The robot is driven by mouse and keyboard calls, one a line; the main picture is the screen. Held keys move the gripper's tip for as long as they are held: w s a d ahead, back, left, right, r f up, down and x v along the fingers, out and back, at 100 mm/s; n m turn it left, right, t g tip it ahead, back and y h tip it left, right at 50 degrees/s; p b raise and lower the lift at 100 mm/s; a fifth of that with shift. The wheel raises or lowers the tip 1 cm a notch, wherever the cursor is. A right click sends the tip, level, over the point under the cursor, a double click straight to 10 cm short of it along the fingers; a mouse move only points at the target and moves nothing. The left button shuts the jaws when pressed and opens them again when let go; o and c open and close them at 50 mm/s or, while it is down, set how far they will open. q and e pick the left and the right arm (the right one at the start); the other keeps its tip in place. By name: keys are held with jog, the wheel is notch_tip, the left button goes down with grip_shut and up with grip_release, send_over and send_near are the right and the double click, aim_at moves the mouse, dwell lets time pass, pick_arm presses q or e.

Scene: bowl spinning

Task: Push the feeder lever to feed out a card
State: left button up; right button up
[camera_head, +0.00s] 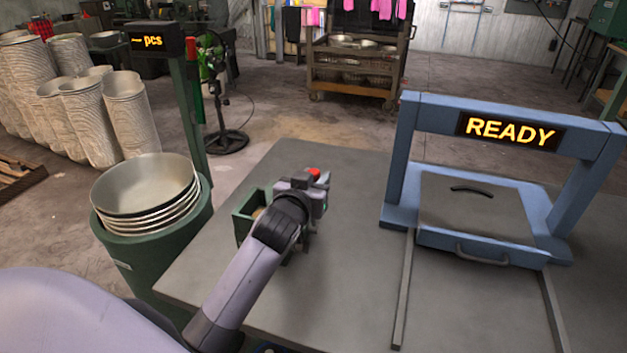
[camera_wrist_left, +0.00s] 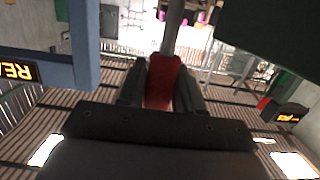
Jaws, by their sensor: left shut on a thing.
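The feeder is a small green box (camera_head: 243,222) on the grey table, partly hidden behind my left arm. Its lever has a red knob (camera_head: 314,173), which shows just above my left gripper (camera_head: 318,190). In the left wrist view the red knob (camera_wrist_left: 160,82) sits between the two dark fingers of my left gripper (camera_wrist_left: 160,75), which are shut on it. A pale metal rod runs up from the knob in that view. Something tan shows inside the green box, but I cannot tell whether it is a card. My right gripper is not in view.
A blue frame (camera_head: 402,150) with a READY sign (camera_head: 510,131) and a grey handled drawer or lid stands on the right of the table (camera_head: 345,240). A green bin (camera_head: 150,262) of stacked bowls (camera_head: 145,183) stands left, beside a post with a "pcs" display (camera_head: 153,41).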

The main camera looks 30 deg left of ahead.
pick_arm(q)
jog(key=shift+w+r, duration=0.1)
jog(key=shift+r+b+x, duration=0.1)
jog(key=shift+b+x, duration=0.05)
jog(key=shift+x, duration=0.55)
jog(key=shift+r+b+x, duration=0.15)
jog(key=shift+x, duration=0.5)
jog(key=shift+f, duration=0.15)
jog(key=shift+b+x, duration=0.7)
jog(key=shift+x, duration=0.85)
jog(key=shift+f, duration=0.15)
jog(key=shift+p+v, duration=1.45)
jog(key=shift+v, duration=0.25)
